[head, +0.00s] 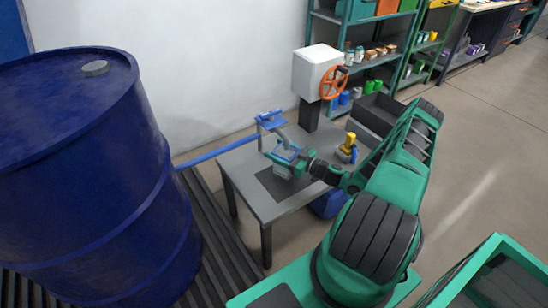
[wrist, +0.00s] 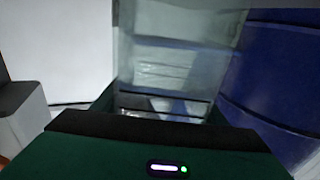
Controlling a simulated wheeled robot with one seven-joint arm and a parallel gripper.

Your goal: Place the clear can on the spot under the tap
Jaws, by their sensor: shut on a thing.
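The clear can (wrist: 178,62) fills the middle of the wrist view, see-through, with its lower part between the jaws. My gripper (head: 288,159) is shut on it. In the head view the can (head: 282,171) is small, pale and partly hidden by my gripper, above the dark square spot (head: 266,180) on the grey table. The tap (head: 270,120) has a blue handle and a curved spout coming down just behind my gripper. I cannot tell whether the can touches the spot.
A large blue barrel (head: 90,180) stands left of the grey table (head: 240,166). A blue pipe (head: 215,152) runs from it towards the tap. A white box with an orange wheel (head: 333,83) stands behind. A yellow-and-blue object (head: 348,148) sits right of my gripper.

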